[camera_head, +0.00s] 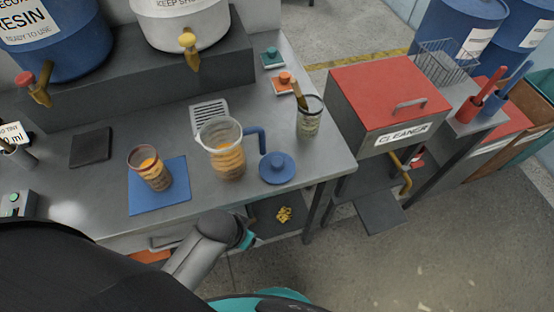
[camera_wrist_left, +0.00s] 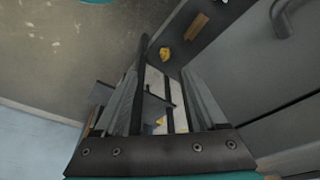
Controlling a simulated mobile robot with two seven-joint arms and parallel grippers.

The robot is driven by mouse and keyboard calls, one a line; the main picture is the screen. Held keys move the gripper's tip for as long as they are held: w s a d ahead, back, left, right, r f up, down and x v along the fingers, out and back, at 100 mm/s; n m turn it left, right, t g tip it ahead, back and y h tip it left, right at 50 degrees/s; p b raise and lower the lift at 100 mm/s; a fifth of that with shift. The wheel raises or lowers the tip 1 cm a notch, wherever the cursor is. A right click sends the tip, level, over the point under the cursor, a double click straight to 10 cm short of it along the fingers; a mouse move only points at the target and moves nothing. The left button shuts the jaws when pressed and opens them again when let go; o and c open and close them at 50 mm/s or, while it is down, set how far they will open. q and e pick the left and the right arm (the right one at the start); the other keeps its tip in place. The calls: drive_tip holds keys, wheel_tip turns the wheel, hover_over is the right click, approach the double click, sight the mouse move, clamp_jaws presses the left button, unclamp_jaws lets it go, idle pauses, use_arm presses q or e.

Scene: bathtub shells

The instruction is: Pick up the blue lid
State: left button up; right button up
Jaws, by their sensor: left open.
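The blue lid (camera_head: 278,167) is a round disc with a raised knob. It lies flat on the steel bench (camera_head: 330,160) near the front right edge, beside a clear jug (camera_head: 225,155) with a blue handle and orange contents. My left arm comes in at the lower left in the head view and ends below the bench's front edge, short of the lid; its fingers are not clear there. In the left wrist view my left gripper (camera_wrist_left: 162,92) is open, with nothing seen held between its fingers. The lid is not visible in that view. My right gripper is not in view.
A ribbed cup (camera_head: 150,170) stands on a blue mat (camera_head: 176,195). A jar (camera_head: 309,118) with a brush stands behind the lid. A red-topped cleaner box (camera_head: 385,95) is right of the bench. Yellow bits (camera_head: 284,214) lie on a lower shelf; they also show in the wrist view (camera_wrist_left: 164,57).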

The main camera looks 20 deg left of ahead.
use_arm(q)
drive_tip(key=w+d+r+m+t+h+p, duration=0.1)
drive_tip(key=d+r, duration=0.1)
drive_tip(key=r, duration=0.7)
drive_tip(key=w+d+r+m+p, duration=0.1)
drive_tip(key=w+d+r, duration=0.1)
drive_tip(key=r, duration=0.7)
drive_tip(key=w+d+r+m+g+h, duration=0.1)
drive_tip(key=w+d+r+m+h, duration=0.1)
drive_tip(key=w+d+r+m, duration=0.3)
wheel_tip(320, 180, up, 5)
drive_tip(key=m+g+y, duration=0.3)
drive_tip(key=m+y, duration=0.1)
drive_tip(key=m, duration=0.2)
hover_over(277, 161)
drive_tip(key=f, duration=0.6)
drive_tip(key=f+b, duration=0.1)
drive_tip(key=f, duration=0.2)
drive_tip(key=shift+s+d, duration=0.15)
drive_tip(key=shift+s, duration=0.15)
drive_tip(key=shift+w+f+b, duration=0.15)
drive_tip(key=shift+f+b, duration=0.2)
drive_tip(key=shift+f, duration=1.1)
drive_tip(key=shift+w+f+b, duration=0.15)
drive_tip(key=shift+f+b, duration=0.15)
drive_tip(key=shift+f, duration=1.15)
